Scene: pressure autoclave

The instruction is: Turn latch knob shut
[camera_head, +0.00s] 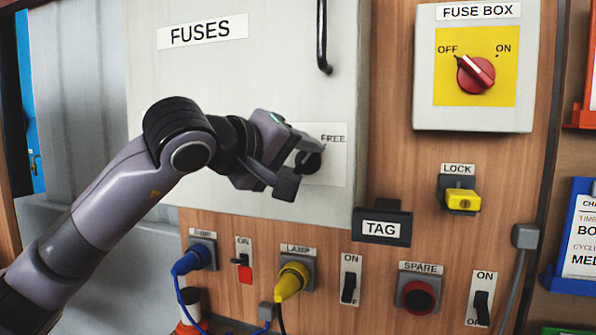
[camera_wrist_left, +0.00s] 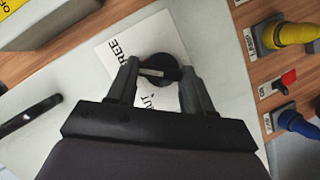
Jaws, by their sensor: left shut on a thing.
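The black round latch knob (camera_head: 313,160) sits on a white label plate (camera_head: 334,168) on the grey FUSES door (camera_head: 240,90). The word FREE shows at the plate's upper right. My left gripper (camera_head: 299,168) is at the knob and partly covers it. In the left wrist view the knob (camera_wrist_left: 160,66) stands between the two fingers of my left gripper (camera_wrist_left: 160,72), which are shut on it. A pale pointer line crosses the knob there. Below it, the letters UT show, with the rest of that word hidden. My right gripper is in neither view.
A black door handle (camera_head: 323,38) hangs above the knob. The fuse box (camera_head: 425,60) with a red knob, a yellow LOCK piece (camera_head: 463,200) and a black TAG holder (camera_head: 382,228) are to the right. Sockets, plugs and switches line the wooden panel below.

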